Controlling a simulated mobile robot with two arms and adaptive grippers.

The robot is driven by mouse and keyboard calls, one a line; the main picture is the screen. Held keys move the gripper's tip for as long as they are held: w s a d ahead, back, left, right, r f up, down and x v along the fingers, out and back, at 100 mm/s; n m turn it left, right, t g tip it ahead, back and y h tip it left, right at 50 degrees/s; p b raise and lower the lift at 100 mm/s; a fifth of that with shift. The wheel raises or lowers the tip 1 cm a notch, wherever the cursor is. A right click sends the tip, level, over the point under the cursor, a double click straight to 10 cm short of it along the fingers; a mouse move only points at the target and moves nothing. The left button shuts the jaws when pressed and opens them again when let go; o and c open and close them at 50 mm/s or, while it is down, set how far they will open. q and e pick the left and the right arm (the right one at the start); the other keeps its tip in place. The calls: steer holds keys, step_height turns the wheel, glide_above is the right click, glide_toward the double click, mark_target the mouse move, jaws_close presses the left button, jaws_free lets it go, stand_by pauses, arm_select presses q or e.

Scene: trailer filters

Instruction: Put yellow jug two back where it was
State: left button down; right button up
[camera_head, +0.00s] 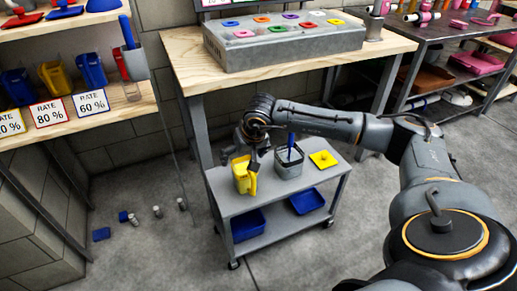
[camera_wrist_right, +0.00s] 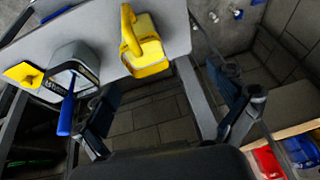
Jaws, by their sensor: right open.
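A yellow jug (camera_head: 241,177) stands on the left end of the top of a small grey cart (camera_head: 225,190). The same jug shows in the right wrist view (camera_wrist_right: 150,55), with its handle toward the left. Another yellow jug (camera_head: 55,80) stands on the wooden shelf at the left, between dark blue jugs. No number shows on either yellow jug. My right gripper (camera_head: 252,152) is just above and behind the cart jug. In the right wrist view its jaws (camera_wrist_right: 168,105) are spread wide with nothing between them, and the jug is beyond them. My left gripper is not in view.
A grey container (camera_head: 288,165) with a blue-handled tool and a yellow piece (camera_head: 324,159) share the cart top. Blue bins (camera_head: 307,201) sit on its lower shelf. The shelf (camera_head: 76,123) carries rate signs at its front edge. Small blue and white pieces lie on the floor.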

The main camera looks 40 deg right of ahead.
steer(key=s+a+r+m+y, duration=0.15)
steer(key=a+y, duration=0.35)
steer(key=a, duration=0.6)
steer(key=s+a+m+y, duration=0.2)
steer(key=a+m+y, duration=0.15)
steer(key=a, duration=0.85)
steer(key=s+a+r+m+t+y, duration=0.1)
steer(key=a+r+m+t+y, duration=0.3)
steer(key=r+m, duration=0.35)
steer(key=s+a+r+m+t+y, duration=0.1)
steer(key=a+r+m+t+y, duration=0.4)
steer(key=m, duration=0.4)
steer(key=w+d+m+t+h, duration=0.2)
steer(key=d+m+t+h, duration=0.65)
steer(key=m, duration=1.05)
steer(key=s+d+f+m+g+h, duration=0.4)
steer(key=d+f+m+g+h, duration=0.3)
steer(key=d+f+m+h, duration=0.6)
steer(key=s+a+f+m+g+y, duration=0.1)
steer(key=s+f+m+g+y, duration=0.1)
steer(key=s+f+m+g, duration=0.4)
steer(key=s+a+f+m+g+y, duration=0.1)
steer(key=s+f+m+g, duration=0.4)
steer(key=s, duration=1)
step_height(320, 180, down, 2)
steer(key=shift+s+a+f+m+g+y, duration=0.2)
steer(key=shift+a+m+g+y, duration=0.3)
steer(key=shift+m, duration=0.75)
